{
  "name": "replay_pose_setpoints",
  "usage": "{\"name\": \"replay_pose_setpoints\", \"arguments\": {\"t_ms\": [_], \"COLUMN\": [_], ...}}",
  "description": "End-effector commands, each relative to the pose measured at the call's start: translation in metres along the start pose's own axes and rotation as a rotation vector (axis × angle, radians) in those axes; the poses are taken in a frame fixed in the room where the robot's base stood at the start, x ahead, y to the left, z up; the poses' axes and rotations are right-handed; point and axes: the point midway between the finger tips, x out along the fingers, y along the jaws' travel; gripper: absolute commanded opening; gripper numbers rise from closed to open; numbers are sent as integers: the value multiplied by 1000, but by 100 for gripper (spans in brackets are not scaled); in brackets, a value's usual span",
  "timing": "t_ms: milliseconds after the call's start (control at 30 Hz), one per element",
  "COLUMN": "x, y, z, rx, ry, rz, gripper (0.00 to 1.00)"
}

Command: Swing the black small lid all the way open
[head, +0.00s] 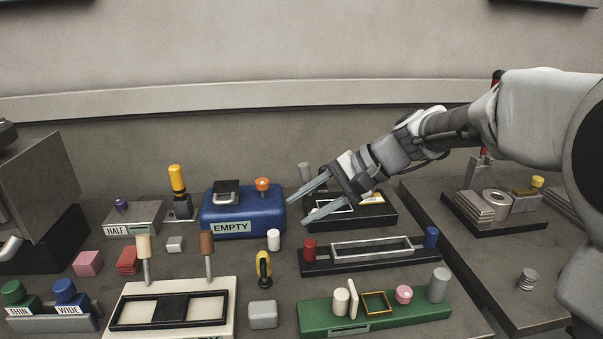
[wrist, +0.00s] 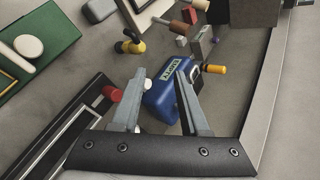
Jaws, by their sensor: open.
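A small black lid (head: 226,188) with a pale rim sits on top of the blue box (head: 243,212), left of an orange knob (head: 262,185). The lid looks down or nearly down; its exact angle is hard to tell. The box bears a label reading EMPTY. My gripper (head: 298,211) is open and empty, to the right of the blue box and apart from the lid. In the wrist view the blue box (wrist: 160,101) lies beyond and between my fingers (wrist: 160,70), and my right finger partly covers its top, so the lid is not clear there.
A white cylinder (head: 273,240) stands in front of the box. A yellow-topped post (head: 178,185) stands to its left. A black tray (head: 380,214) lies under my gripper. A black fixture with a grey frame (head: 340,262) and a green one (head: 318,316) stand in front.

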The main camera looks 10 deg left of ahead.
Motion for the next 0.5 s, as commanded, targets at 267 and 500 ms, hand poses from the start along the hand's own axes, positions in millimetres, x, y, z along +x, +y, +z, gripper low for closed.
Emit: {"name": "replay_pose_setpoints", "arguments": {"t_ms": [267,500], "x": [58,70], "y": [-19,-29], "z": [-64,-92], "rx": [174,246], "ry": [-176,-244], "rz": [-284,-416], "gripper": [45,45]}}
